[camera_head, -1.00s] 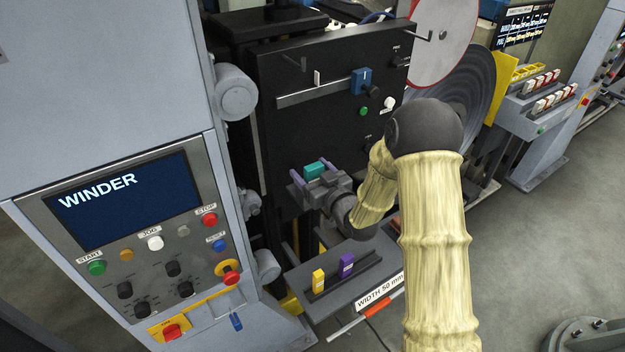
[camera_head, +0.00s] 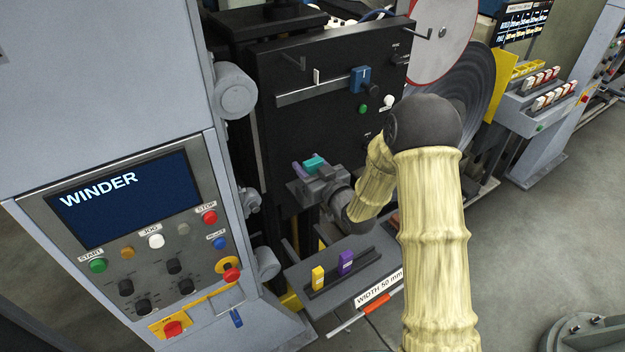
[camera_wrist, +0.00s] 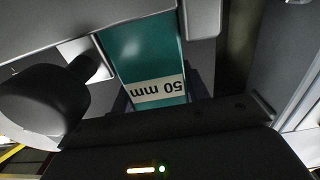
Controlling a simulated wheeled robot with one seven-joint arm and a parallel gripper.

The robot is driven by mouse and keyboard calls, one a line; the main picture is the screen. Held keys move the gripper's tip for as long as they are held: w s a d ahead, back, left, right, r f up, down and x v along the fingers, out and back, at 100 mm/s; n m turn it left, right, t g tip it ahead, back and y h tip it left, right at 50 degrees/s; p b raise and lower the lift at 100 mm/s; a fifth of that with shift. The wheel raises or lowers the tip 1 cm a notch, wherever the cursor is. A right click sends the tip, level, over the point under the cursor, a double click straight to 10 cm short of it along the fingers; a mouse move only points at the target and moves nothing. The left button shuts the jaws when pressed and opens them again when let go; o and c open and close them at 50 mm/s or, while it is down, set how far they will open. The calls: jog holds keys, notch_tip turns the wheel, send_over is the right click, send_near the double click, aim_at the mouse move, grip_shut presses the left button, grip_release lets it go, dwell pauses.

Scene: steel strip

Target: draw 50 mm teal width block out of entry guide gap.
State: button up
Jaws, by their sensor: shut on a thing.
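The teal width block (camera_head: 315,162) is at the front of the black winder panel, with only its upper part showing in the head view. In the wrist view the teal block (camera_wrist: 146,62) fills the middle, with its white "50 mm" label upside down. My gripper (camera_head: 311,166), with purple fingers, is shut on the teal block. In the wrist view grey metal of the entry guide (camera_wrist: 60,38) lies beside the block's far part. I cannot tell how much of the block is inside the gap.
A shelf labelled "WIDTH 50 mm" (camera_head: 340,295) below my gripper carries a yellow block (camera_head: 318,279) and a purple block (camera_head: 346,262). A dark round knob (camera_wrist: 42,98) is close on the left in the wrist view. The control panel (camera_head: 150,235) stands at left.

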notch_tip(320, 180, up, 8)
jog(key=p, duration=0.3)
jog(key=shift+f, duration=0.15)
dwell(0.8)
